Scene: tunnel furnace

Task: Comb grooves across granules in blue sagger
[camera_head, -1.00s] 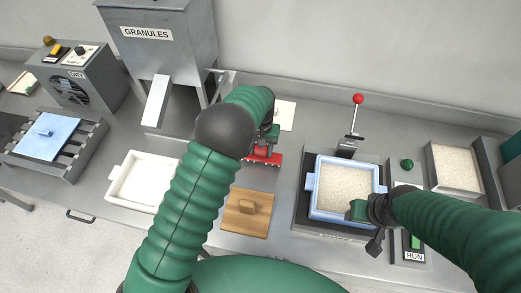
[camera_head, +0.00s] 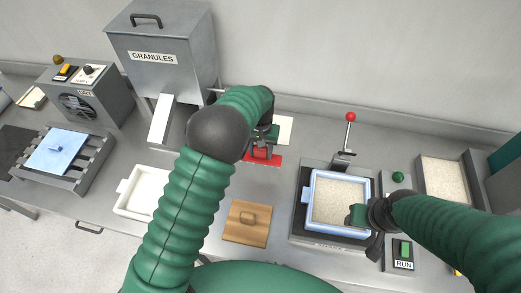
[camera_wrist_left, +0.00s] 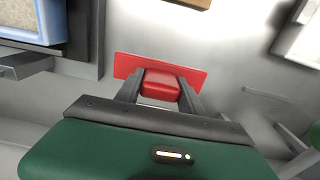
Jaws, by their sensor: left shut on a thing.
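The red comb (camera_head: 262,159) is at the back middle of the bench. My left gripper (camera_head: 265,143) is shut on its handle; the left wrist view shows the fingers (camera_wrist_left: 160,88) on both sides of the red block, with the wide red plate (camera_wrist_left: 190,73) beyond. I cannot tell whether the comb touches the bench. The blue sagger (camera_head: 311,200), filled with pale granules (camera_head: 338,198), sits on a dark plate at the right. My right gripper (camera_head: 356,215) is at its front right corner, over the rim; its fingers are too hidden to judge.
A wooden lid (camera_head: 247,232) and a white sagger (camera_head: 128,207) lie left of the blue one. A red-knobbed lever (camera_head: 349,130) stands behind it. A granule tray (camera_head: 443,180) is at the right, the granule hopper (camera_head: 162,80) at the back left.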

